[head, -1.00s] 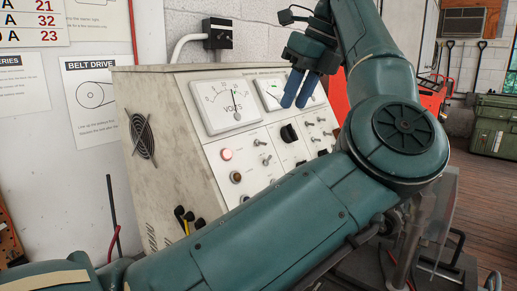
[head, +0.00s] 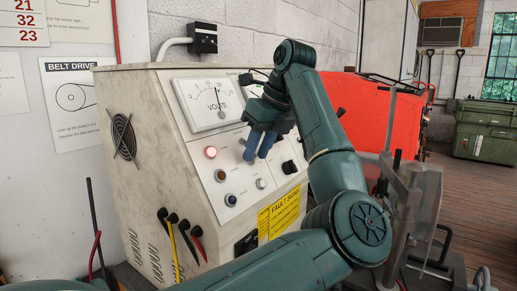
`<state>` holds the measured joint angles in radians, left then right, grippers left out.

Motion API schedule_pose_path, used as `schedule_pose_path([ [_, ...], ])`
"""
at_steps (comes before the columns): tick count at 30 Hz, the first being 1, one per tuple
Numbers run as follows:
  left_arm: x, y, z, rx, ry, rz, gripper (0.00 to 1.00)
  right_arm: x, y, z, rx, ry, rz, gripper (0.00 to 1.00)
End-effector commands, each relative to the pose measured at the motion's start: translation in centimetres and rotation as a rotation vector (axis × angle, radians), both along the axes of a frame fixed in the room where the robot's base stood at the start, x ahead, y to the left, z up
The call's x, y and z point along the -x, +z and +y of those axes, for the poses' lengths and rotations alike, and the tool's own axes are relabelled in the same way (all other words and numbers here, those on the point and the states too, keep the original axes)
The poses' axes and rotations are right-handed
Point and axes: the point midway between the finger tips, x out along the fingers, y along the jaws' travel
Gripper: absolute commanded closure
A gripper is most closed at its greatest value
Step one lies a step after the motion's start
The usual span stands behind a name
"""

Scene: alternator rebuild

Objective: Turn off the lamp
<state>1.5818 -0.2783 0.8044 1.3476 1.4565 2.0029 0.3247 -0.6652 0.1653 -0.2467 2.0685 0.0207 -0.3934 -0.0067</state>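A round lamp (head: 211,152) glows pale red at the upper left of the control panel, below the volts gauge. Below it are a dark amber lamp (head: 220,175) and a dark blue one (head: 231,200), neither glowing. My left gripper (head: 257,157) is in front of the panel, right of the glowing lamp, its two blue fingers pointing down with a narrow gap between them. Nothing shows between the fingers. A toggle (head: 242,142) shows just left of them; contact cannot be told. The gripper and arm hide part of the panel. My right gripper is not in view.
The slanted test bench (head: 150,100) has a volts gauge (head: 218,104), a silver knob (head: 261,184), a black knob (head: 289,167) and a yellow fault-signs label (head: 280,213). Cables hang at its lower left. A red cabinet (head: 362,110) stands behind my arm.

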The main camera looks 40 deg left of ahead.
Motion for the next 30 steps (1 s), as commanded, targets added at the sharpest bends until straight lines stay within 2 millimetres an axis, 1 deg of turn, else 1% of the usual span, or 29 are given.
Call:
schedule_pose_path([
  [5, 0.0, 0.0, 0.01, 0.0, 0.0, 0.0, 0.72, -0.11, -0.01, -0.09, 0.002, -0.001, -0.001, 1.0],
  [15, -0.01, 0.01, -0.02, 0.0, 0.0, 0.001, 1.0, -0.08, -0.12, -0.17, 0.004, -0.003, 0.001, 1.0],
  [25, 0.0, -0.04, -0.05, -0.004, 0.0, 0.002, 1.0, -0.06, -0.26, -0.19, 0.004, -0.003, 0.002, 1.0],
  [30, -0.06, -0.29, -0.23, -0.039, -0.001, 0.005, 1.0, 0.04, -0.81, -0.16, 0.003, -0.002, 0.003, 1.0],
])
